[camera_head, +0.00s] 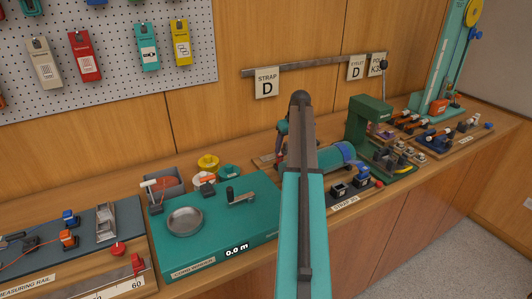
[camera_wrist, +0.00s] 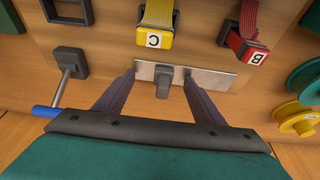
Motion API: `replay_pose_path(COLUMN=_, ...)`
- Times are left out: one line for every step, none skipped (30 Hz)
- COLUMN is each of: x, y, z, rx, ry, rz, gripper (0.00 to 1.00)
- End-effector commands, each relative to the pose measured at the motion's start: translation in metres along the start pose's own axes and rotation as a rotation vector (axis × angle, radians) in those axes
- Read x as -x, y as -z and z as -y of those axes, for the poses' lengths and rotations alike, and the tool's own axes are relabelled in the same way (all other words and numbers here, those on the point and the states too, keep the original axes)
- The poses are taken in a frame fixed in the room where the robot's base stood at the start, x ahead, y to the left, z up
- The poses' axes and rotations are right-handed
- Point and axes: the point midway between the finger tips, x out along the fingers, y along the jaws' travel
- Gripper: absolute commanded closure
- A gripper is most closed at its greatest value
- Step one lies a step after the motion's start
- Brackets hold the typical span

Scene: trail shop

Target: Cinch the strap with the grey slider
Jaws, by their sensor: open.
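In the wrist view my gripper (camera_wrist: 160,76) is open, its two dark fingers reaching down on either side of a small grey block (camera_wrist: 162,82). This block sits on a pale metal plate (camera_wrist: 218,79) and looks like the grey slider. I see no finger closed on it; contact cannot be told. Beyond the plate are a yellow block marked C (camera_wrist: 152,38) with a yellow strap (camera_wrist: 159,12), and a red block marked B (camera_wrist: 247,50) with a red strap (camera_wrist: 250,18).
A grey post with a blue-handled rod (camera_wrist: 63,90) stands left of the fingers in the wrist view. Green and yellow spools (camera_wrist: 297,118) lie at the right.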

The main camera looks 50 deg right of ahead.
Motion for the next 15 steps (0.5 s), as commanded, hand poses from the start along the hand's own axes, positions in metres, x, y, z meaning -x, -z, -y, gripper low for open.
replay_pose_path(x=-0.007, y=-0.001, z=0.012, rx=0.005, ry=0.022, rz=0.007, gripper=0.22)
replay_pose_path(x=-0.007, y=0.0, z=0.012, rx=0.006, ry=0.022, rz=0.007, gripper=0.22)
replay_pose_path(x=-0.008, y=0.0, z=0.012, rx=0.006, ry=0.022, rz=0.007, gripper=0.22)
replay_pose_path(x=-0.008, y=0.0, z=0.012, rx=0.006, ry=0.023, rz=0.007, gripper=0.22)
replay_pose_path(x=-0.007, y=0.0, z=0.012, rx=0.006, ry=0.023, rz=0.007, gripper=0.22)
replay_pose_path(x=-0.007, y=0.0, z=0.012, rx=0.006, ry=0.023, rz=0.007, gripper=0.22)
replay_pose_path(x=-0.006, y=0.0, z=0.012, rx=0.006, ry=0.023, rz=0.007, gripper=0.22)
replay_pose_path(x=-0.006, y=0.001, z=0.012, rx=0.006, ry=0.023, rz=0.007, gripper=0.22)
replay_pose_path(x=-0.004, y=0.001, z=0.012, rx=0.006, ry=0.023, rz=0.007, gripper=0.22)
replay_pose_path(x=-0.003, y=0.002, z=0.012, rx=0.006, ry=0.023, rz=0.007, gripper=0.22)
replay_pose_path(x=-0.002, y=0.002, z=0.012, rx=0.006, ry=0.022, rz=0.006, gripper=0.22)
replay_pose_path(x=0.001, y=0.003, z=0.012, rx=0.006, ry=0.022, rz=0.005, gripper=0.22)
replay_pose_path(x=0.003, y=0.004, z=0.011, rx=0.006, ry=0.021, rz=0.005, gripper=0.22)
replay_pose_path(x=0.005, y=0.004, z=0.011, rx=0.005, ry=0.02, rz=0.004, gripper=0.22)
replay_pose_path(x=0.007, y=0.005, z=0.01, rx=0.005, ry=0.018, rz=0.004, gripper=0.22)
